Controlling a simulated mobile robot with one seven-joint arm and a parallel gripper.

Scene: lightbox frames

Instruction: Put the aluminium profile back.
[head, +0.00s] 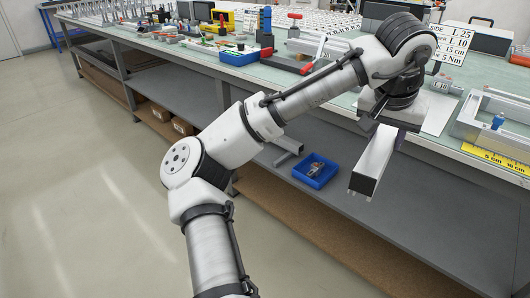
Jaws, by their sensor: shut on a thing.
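My gripper (386,118) shows in the head view at the right, in front of the workbench's edge. It is shut on the aluminium profile (371,163), a silvery square bar. The bar hangs tilted in the air, its near end low and pointing toward the camera. In the picture it overlaps the lower shelf. The fingertips are small and partly hidden by the wrist.
The workbench (190,50) is crowded with tools, red blocks and label cards. A blue bin (315,171) with small parts sits on the lower shelf (420,218), with another grey bar (289,150) beside it. The floor at left is free.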

